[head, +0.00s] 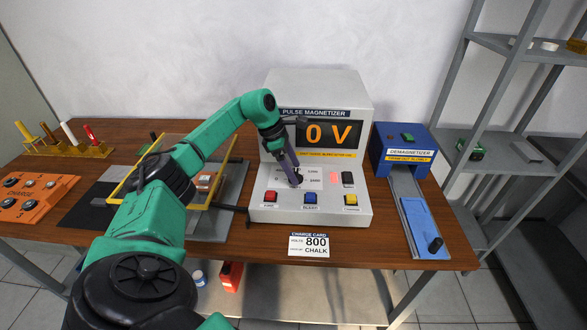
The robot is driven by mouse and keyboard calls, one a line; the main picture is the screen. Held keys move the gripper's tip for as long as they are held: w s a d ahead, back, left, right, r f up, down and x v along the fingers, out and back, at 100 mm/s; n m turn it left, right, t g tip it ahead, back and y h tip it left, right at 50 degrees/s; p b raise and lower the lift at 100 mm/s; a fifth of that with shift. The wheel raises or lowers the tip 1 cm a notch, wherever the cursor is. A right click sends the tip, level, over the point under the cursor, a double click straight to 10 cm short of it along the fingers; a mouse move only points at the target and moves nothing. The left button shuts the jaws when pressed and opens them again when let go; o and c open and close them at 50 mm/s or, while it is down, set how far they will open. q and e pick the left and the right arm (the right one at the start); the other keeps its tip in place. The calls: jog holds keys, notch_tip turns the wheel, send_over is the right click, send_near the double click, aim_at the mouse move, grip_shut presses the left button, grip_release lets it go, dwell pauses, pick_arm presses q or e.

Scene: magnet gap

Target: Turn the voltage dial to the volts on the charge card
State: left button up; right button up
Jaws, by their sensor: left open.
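The pulse magnetizer (360,100) is a light grey cabinet at the middle back of the table. Its display (345,134) shows orange "0 V"; a first digit may be hidden behind my left arm. The charge card (309,244) lies in front of it and reads volts 800, chalk. My left gripper (296,180) is open and points down at the sloped panel, over the place where the voltage dial seems to be. The dial is mostly hidden, and I cannot tell whether the fingers touch it. My right gripper is out of view.
Red, blue (311,198) and yellow buttons line the panel's front edge. The blue demagnetizer (403,150) with its slide stands at right. A yellow-framed fixture (222,185) and an orange charge board (28,195) are at left. A grey shelf (500,46) stands far right.

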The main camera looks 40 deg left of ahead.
pick_arm(q)
jog(key=v, duration=1.4)
jog(key=shift+s, duration=0.15)
